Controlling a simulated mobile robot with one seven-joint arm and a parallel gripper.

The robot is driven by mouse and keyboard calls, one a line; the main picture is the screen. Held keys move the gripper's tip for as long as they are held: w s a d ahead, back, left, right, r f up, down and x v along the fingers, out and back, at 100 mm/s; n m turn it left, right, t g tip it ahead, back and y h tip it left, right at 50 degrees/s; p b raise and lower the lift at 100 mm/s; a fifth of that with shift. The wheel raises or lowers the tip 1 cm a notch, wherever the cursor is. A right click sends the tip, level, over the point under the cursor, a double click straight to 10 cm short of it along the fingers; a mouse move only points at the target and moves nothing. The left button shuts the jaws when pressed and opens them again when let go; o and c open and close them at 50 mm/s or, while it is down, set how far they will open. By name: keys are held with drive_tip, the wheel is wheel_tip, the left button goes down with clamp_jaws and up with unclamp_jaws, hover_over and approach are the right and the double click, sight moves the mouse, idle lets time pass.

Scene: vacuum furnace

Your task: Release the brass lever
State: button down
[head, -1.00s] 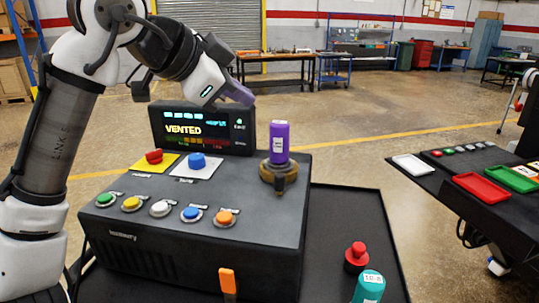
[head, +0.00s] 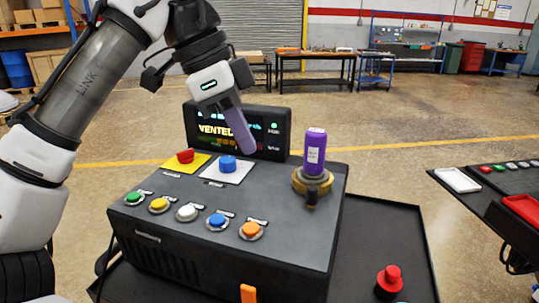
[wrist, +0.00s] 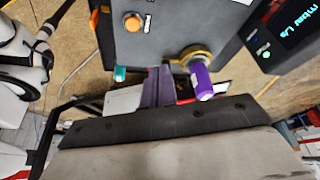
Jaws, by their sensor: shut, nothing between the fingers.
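The brass lever (head: 300,184) is a brass collar with a dark lug on its front side, at the right end of the dark console top. A purple cylinder (head: 315,153) with a white label stands upright in it. The wrist view also shows the brass collar (wrist: 187,53) and the purple cylinder (wrist: 201,82). My gripper (head: 250,151) has purple fingers, shut and empty. It hangs in the air left of the lever, in front of the display, apart from both. In the wrist view the fingertips (wrist: 158,68) show left of the purple cylinder.
The console has a red button (head: 185,156), a blue button (head: 228,164) and a front row of coloured buttons. The display (head: 213,131) reads VENTED, partly covered by my gripper. A red knob (head: 389,279) stands front right. A bench with trays (head: 458,180) is at right.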

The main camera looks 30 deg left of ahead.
sight(312, 193)
drive_tip(key=x, duration=0.9)
drive_tip(key=shift+w+d+f+p, duration=0.1)
drive_tip(key=shift+w+d+p, duration=0.1)
drive_tip(key=shift+p, duration=0.2)
drive_tip(key=shift+w+d+p, duration=0.3)
drive_tip(key=shift+w+d, duration=0.15)
drive_tip(key=shift+d, duration=0.3)
drive_tip(key=shift+w+d+p, duration=0.25)
drive_tip(key=shift+w+d, duration=0.2)
drive_tip(key=shift+d, duration=0.35)
drive_tip(key=shift+d, duration=0.15)
